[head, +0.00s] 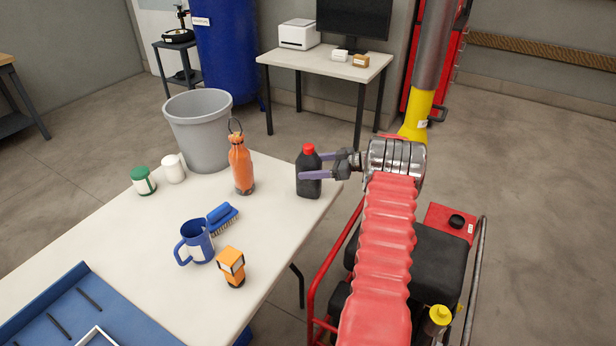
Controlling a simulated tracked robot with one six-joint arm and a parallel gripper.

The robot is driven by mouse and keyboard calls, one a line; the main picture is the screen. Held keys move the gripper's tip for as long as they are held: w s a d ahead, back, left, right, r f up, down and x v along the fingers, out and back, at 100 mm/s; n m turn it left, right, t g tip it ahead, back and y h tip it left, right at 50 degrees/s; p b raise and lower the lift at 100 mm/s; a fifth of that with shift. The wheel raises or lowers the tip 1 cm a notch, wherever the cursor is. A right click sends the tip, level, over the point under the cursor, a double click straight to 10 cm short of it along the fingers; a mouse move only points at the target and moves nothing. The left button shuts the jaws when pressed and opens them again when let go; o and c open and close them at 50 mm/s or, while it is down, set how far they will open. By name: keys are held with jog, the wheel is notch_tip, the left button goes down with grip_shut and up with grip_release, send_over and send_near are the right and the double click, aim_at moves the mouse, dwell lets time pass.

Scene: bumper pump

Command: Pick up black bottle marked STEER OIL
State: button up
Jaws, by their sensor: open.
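A black bottle with a red cap (309,184) stands upright near the right far edge of the white table. No lettering on it can be read from here. My gripper (318,165) comes in from the right at the bottle's upper half. Its two purple fingers are open, one passing in front of the bottle and one at its right side toward the back. I cannot tell whether either finger touches the bottle. The far finger's tip is partly hidden.
The white table (140,232) also holds an orange bottle (241,168) left of the black one, a blue brush (222,218), a blue mug (196,241), an orange lamp-like item (231,266), two small jars and a blue tray (75,318). A grey bin (201,130) stands behind.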

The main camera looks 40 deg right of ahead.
aim_at(299, 167)
jog(key=shift+x, duration=2.6)
jog(key=shift+d, duration=0.15)
jog(key=shift+c, duration=0.4)
grip_shut()
jog(key=shift+r, duration=0.1)
